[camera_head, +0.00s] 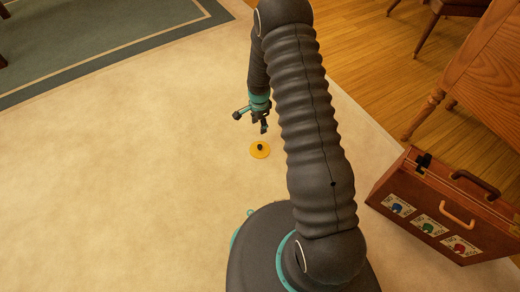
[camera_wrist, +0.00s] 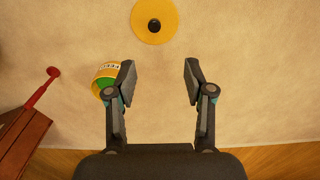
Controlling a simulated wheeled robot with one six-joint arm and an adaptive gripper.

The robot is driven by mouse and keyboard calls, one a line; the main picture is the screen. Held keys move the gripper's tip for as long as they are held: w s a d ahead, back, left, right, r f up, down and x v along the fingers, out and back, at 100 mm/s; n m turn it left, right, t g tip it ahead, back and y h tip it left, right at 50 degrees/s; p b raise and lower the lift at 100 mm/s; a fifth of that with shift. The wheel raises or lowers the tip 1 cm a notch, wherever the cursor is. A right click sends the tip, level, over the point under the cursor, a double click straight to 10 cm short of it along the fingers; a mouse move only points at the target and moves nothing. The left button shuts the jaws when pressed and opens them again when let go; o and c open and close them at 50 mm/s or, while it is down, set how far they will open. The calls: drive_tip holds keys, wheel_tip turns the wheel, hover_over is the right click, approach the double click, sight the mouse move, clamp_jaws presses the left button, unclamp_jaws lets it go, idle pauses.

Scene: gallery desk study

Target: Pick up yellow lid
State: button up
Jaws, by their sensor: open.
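The yellow lid (camera_head: 254,153) is a flat round disc with a black knob in its middle. It lies flat on the beige carpet, just below my gripper (camera_head: 258,122) in the head view. In the wrist view the lid (camera_wrist: 170,20) is at the top, slightly cut by the frame edge, beyond the fingertips of my gripper (camera_wrist: 159,72). The fingers are apart, with only carpet visible between them. Nothing is held, and the lid shows apart from the fingers in the wrist view.
In the wrist view, a yellow-and-green labelled container (camera_wrist: 104,84) is partly hidden behind the left finger. A red rod (camera_wrist: 40,91) and a brown wooden object (camera_wrist: 20,140) are at left. In the head view, a brown case (camera_head: 400,200) stands at right.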

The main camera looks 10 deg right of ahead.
hover_over(260, 146)
drive_tip(key=f, duration=0.9)
drive_tip(key=shift+w+f+b, duration=0.4)
drive_tip(key=shift+s+f+b, duration=0.15)
drive_tip(key=shift+s+f, duration=0.05)
drive_tip(key=shift+f, duration=1.15)
drive_tip(key=shift+s+f+b, duration=0.15)
drive_tip(key=shift+s+f, duration=0.05)
drive_tip(key=shift+f, duration=1.1)
drive_tip(key=shift+c, duration=0.3)
clamp_jaws()
